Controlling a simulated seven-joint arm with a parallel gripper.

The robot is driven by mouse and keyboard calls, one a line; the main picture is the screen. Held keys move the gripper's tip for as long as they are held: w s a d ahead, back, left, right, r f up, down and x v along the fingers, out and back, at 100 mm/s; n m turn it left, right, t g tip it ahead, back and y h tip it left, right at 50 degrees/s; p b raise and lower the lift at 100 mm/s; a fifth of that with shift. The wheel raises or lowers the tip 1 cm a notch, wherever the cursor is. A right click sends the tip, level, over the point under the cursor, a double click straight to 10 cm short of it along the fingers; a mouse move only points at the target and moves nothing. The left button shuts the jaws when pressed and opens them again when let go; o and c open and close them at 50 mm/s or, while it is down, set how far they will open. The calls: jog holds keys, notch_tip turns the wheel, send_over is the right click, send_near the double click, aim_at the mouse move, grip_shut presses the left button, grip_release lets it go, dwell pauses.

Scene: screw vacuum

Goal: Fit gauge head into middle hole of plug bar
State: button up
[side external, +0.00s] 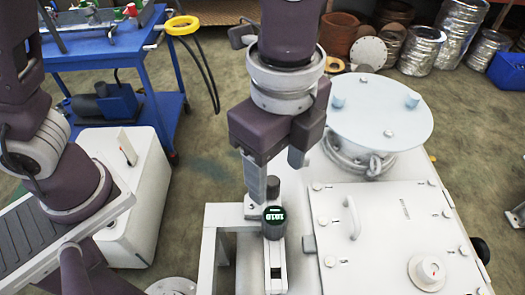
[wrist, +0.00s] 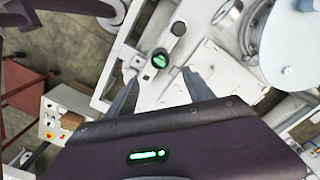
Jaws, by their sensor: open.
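The gauge head (side external: 274,222), a short black cylinder with a lit green display on top, stands upright on or beside a pale bar that looks like the plug bar (side external: 277,258). Its base and the bar's holes are mostly hidden, so I cannot tell whether it sits in a hole. A dark knob or plug (side external: 272,188) stands just behind it. My gripper (side external: 275,178) is open and empty, pointing down above and behind the gauge head. In the wrist view the gauge head (wrist: 160,59) shows between and slightly beyond the fingertips (wrist: 159,74).
A white panel (side external: 385,230) with a handle and knobs lies to the right. A round pale lid (side external: 368,108) with posts stands behind it. A white box (side external: 130,185) and a blue cart (side external: 110,50) are at left. Pale frame rails (side external: 215,215) border the bar.

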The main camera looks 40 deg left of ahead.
jog(key=s+a+r+n+t, duration=0.1)
jog(key=a+r+n+t, duration=0.1)
jog(key=a+r+n, duration=0.5)
jog(key=s+a+r+n+t, duration=0.15)
jog(key=a+n, duration=0.25)
jog(key=a, duration=0.6)
jog(key=s+a+f+n+t, duration=0.2)
jog(key=s+a+n, duration=0.3)
jog(key=a+n, duration=0.1)
jog(key=shift+s+n, duration=0.15)
jog(key=shift+n, duration=0.35)
